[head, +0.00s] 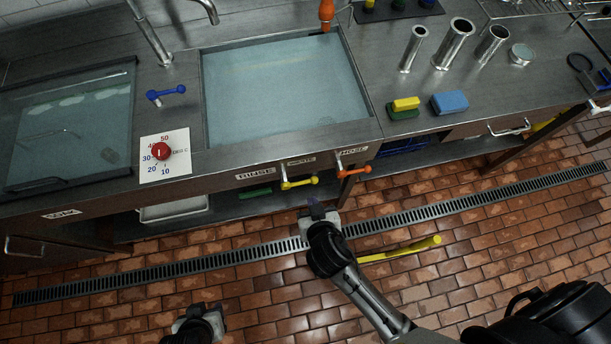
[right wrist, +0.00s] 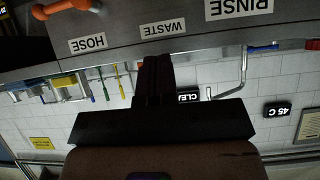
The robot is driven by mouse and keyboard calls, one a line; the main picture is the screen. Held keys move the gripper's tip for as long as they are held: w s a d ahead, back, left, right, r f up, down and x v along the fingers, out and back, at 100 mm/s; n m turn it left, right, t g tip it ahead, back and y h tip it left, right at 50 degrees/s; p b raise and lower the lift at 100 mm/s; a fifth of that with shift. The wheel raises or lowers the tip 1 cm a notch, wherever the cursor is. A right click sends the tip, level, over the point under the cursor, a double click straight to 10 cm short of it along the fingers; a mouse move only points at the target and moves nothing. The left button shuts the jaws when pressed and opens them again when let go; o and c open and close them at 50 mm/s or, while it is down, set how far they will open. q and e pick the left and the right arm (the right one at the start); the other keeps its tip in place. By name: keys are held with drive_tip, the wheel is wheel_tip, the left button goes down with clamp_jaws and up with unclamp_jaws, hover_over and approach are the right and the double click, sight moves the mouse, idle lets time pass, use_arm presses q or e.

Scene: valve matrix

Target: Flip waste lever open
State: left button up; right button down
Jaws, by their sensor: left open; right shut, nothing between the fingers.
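The yellow waste lever (head: 299,183) sits on the sink's front edge below the WASTE label (head: 301,161), its bar lying roughly sideways. The label also shows upside down in the right wrist view (right wrist: 162,29); the yellow lever cannot be made out there. My right gripper (head: 316,208) is shut and empty, in front of the counter and just below and right of the lever in the head view, apart from it. Its closed fingers (right wrist: 158,62) point toward the counter front near the WASTE label. My left gripper (head: 200,309) is open, low at the bottom edge, far from the lever.
The orange hose lever (head: 354,171) is close on the right of the waste lever. The RINSE label (head: 255,173) is on its left. A red dial (head: 161,151) and blue handle (head: 166,94) are further left. A floor drain (head: 190,261) crosses the brick floor.

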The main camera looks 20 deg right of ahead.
drive_tip(key=b, duration=0.1)
hover_over(306, 182)
drive_tip(key=s, duration=0.2)
wheel_tip(306, 182, down, 6)
drive_tip(key=f, duration=0.1)
drive_tip(key=f+b, duration=0.1)
drive_tip(key=f, duration=0.1)
drive_tip(key=shift+w+a+f, duration=0.2)
drive_tip(key=shift+w+a, duration=0.05)
drive_tip(key=shift+a, duration=0.15)
drive_tip(key=shift+f, duration=0.2)
